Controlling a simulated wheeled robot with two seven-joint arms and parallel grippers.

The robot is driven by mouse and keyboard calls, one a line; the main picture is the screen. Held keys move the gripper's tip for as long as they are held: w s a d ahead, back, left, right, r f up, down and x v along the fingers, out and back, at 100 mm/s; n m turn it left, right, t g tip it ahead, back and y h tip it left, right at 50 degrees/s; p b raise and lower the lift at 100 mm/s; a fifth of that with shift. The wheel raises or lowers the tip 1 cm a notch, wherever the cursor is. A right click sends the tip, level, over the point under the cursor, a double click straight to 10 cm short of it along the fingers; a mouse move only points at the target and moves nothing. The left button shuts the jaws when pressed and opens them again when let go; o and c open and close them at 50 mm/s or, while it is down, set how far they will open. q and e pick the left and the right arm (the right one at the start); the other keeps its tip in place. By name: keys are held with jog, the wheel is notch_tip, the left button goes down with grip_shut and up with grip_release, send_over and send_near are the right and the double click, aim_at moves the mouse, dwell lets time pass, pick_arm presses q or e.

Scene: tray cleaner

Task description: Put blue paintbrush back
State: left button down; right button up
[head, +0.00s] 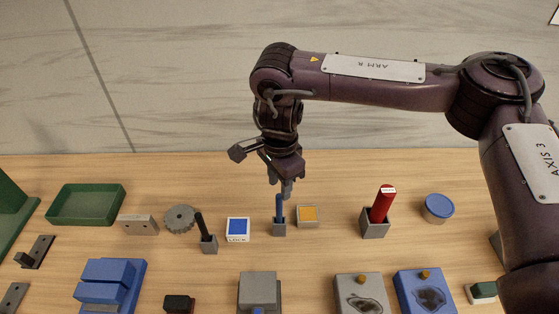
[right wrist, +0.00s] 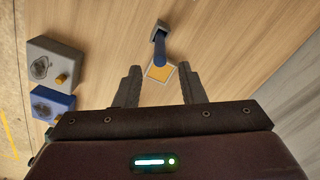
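The blue paintbrush (head: 279,205) stands upright in a small grey holder (head: 279,229) near the middle of the table. In the right wrist view the blue brush (right wrist: 160,58) rises from its holder (right wrist: 159,29) just beyond the fingers. My right gripper (head: 283,190) is above the brush, pointing down. In the right wrist view my right gripper (right wrist: 160,88) has its two fingers spread apart, with nothing held between them. My left gripper is not in view.
Nearby are a blue-and-white pad (head: 238,229), an orange pad (head: 308,215), a black-handled tool in a holder (head: 207,242) and a red cylinder in a holder (head: 381,205). A green tray (head: 61,220) and blue round tin (head: 438,208) stand farther out.

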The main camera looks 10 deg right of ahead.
jog(key=shift+w+r+b, duration=0.1)
jog(key=shift+r+b, duration=0.3)
jog(key=shift+r, duration=0.35)
notch_tip(320, 180, up, 11)
jog(key=b, duration=0.1)
jog(key=shift+f, duration=0.15)
